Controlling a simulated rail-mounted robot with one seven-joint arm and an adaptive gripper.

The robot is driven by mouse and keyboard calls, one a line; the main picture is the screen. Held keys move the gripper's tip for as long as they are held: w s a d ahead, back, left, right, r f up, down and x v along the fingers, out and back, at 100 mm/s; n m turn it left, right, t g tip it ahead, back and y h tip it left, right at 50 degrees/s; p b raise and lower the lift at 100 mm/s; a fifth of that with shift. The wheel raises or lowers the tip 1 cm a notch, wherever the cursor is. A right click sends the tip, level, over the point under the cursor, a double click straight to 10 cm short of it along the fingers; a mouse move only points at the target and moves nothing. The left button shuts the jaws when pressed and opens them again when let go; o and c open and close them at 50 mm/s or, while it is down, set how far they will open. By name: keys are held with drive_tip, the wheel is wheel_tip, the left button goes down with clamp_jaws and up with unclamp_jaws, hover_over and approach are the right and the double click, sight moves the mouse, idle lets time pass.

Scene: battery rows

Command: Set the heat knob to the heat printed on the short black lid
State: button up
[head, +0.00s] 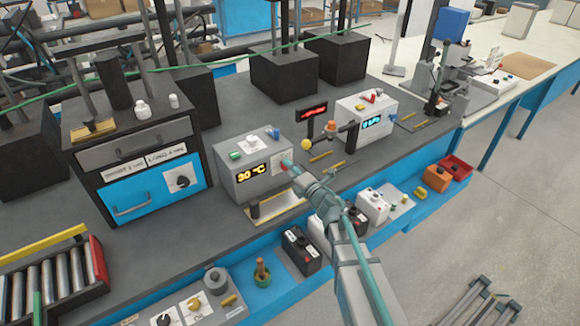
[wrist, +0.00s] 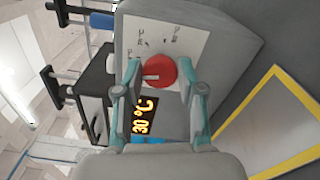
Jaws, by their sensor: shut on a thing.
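The heat unit is a grey box (head: 242,168) whose lit display (head: 251,173) reads 30 °C; the display also shows sideways in the wrist view (wrist: 145,118). Its red heat knob (wrist: 158,74) sits on a white dial plate (wrist: 182,40) with small marks I cannot read. My gripper (head: 288,167) is at the front of the box, with its two fingers shut on the knob, one on each side. Black-topped boxes, one of them a black box (head: 301,253), stand in the front row; their top labels are too small to read, and I cannot tell which is the short black lid.
A yellow-edged plate (wrist: 275,125) lies below the knob's box. A blue-fronted cabinet (head: 152,197) stands to the left and a white unit (head: 367,115) with a blue display to the right. A roller tray (head: 50,280) is at the lower left. My arm crosses the front row.

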drive_tip(key=shift+s+a+f+m+p, duration=0.1)
drive_tip(key=shift+m+p, duration=2.1)
drive_tip(key=shift+m, duration=2.95)
drive_tip(key=shift+a+f+m+p, duration=0.1)
drive_tip(key=shift+m+p, duration=2.1)
drive_tip(key=shift+m, duration=2.95)
drive_tip(key=shift+d, duration=0.1)
drive_tip(key=o, duration=1.1)
